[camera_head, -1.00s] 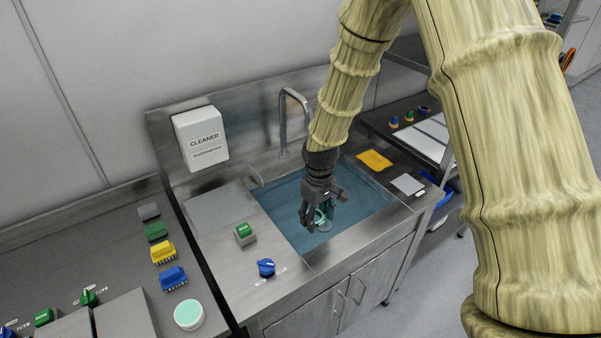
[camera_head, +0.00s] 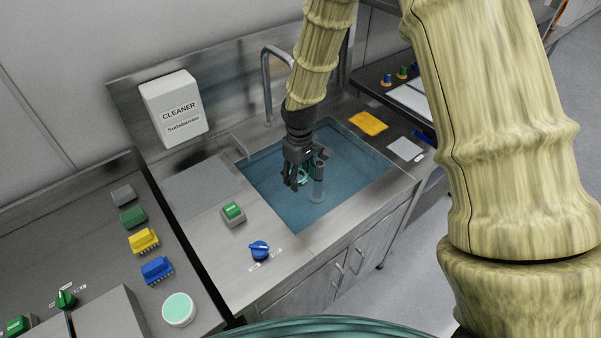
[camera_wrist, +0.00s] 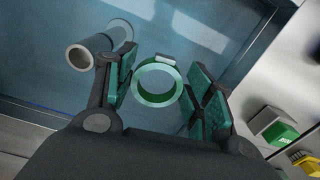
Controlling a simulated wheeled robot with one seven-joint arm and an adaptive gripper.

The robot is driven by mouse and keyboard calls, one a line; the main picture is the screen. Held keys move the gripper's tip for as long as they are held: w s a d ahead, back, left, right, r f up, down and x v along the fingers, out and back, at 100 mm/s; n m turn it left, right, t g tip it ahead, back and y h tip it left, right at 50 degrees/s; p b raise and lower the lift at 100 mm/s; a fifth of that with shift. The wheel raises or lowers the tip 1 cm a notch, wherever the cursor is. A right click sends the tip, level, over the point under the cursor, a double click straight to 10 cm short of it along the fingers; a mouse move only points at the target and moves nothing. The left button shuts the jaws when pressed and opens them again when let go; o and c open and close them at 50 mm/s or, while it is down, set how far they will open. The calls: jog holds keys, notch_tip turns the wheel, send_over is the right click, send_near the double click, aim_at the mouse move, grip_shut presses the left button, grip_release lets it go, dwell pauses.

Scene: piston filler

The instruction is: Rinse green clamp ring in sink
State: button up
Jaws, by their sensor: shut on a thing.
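My gripper (camera_head: 299,182) points down into the sink (camera_head: 262,196), over its blue basin. It is shut on the green clamp ring (camera_wrist: 140,94), which sits between the green-padded fingers in the wrist view. A little of the ring's green also shows between the fingers in the head view (camera_head: 303,177). Whether the ring touches water is hard to tell.
The faucet (camera_head: 267,85) rises behind. A green button (camera_head: 233,211) and a blue knob (camera_head: 259,250) sit on the left counter. A yellow cloth (camera_head: 368,122) lies right of the basin.

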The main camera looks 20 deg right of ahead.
jog(key=shift+s+f+b, duration=0.15)
jog(key=shift+f+b, duration=0.9)
jog(key=shift+f, duration=1.4)
jog(key=shift+s+f+b, duration=0.1)
jog(key=shift+f+b, duration=0.95)
jog(key=shift+f, duration=1.35)
jog(key=shift+s, duration=0.1)
jog(key=shift+s+d, duration=0.2)
jog(key=shift+s, duration=0.25)
jog(key=shift+w+a+p, duration=0.2)
jog(key=shift+w, duration=0.35)
jog(key=shift+w+a+p, duration=0.2)
jog(key=shift+w, duration=0.35)
jog(key=shift+s+d, duration=0.1)
jog(key=shift+s, duration=0.1)
